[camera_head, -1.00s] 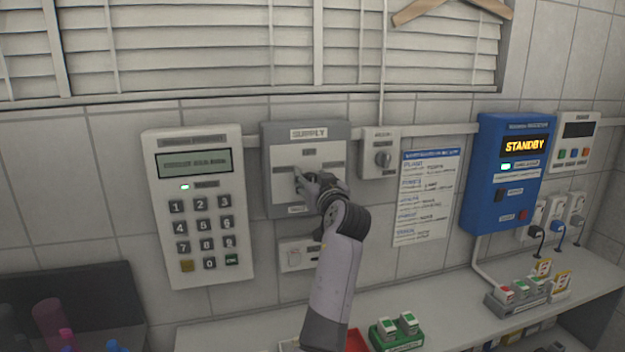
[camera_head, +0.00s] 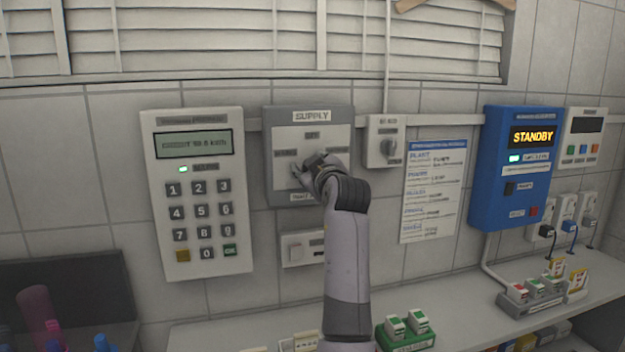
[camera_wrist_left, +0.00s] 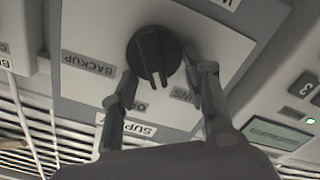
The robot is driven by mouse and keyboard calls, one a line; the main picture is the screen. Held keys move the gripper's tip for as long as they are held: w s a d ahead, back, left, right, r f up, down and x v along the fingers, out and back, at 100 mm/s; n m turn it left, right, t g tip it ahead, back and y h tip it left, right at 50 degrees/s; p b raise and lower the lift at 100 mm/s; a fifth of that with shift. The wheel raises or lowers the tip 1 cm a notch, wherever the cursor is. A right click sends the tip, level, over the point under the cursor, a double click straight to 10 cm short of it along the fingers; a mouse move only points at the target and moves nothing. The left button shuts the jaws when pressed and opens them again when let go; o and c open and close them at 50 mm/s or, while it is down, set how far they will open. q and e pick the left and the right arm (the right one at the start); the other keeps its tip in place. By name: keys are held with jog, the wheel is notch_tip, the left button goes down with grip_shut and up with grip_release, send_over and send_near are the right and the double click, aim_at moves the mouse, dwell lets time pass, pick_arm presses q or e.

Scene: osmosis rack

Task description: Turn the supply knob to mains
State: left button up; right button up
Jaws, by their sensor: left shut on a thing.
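The grey supply panel (camera_head: 341,128) is on the tiled wall, with its SUPPLY label on top. Its dark round supply knob (camera_wrist_left: 146,42) shows in the left wrist view, which is upside down. In the head view my gripper mostly hides the knob. My right gripper is not in view.
A keypad meter (camera_head: 203,260) hangs left of the panel. A smaller switch box (camera_head: 376,126), a paper notice (camera_head: 433,190) and a blue STANDBY unit (camera_head: 482,160) are to the right. A shelf (camera_head: 465,320) with small racks runs below.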

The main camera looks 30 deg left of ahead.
pick_arm(q)
jog(key=n+b, duration=0.2)
jog(key=n, duration=0.1)
jog(key=shift+s+f, duration=0.15)
jog(key=shift+a+n+b, duration=0.1)
jog(key=shift+n+b, duration=0.3)
jog(key=shift+n, duration=0.6)
jog(key=shift+s, duration=0.1)
jog(key=o, duration=1.2)
jog(key=shift+f, duration=0.15)
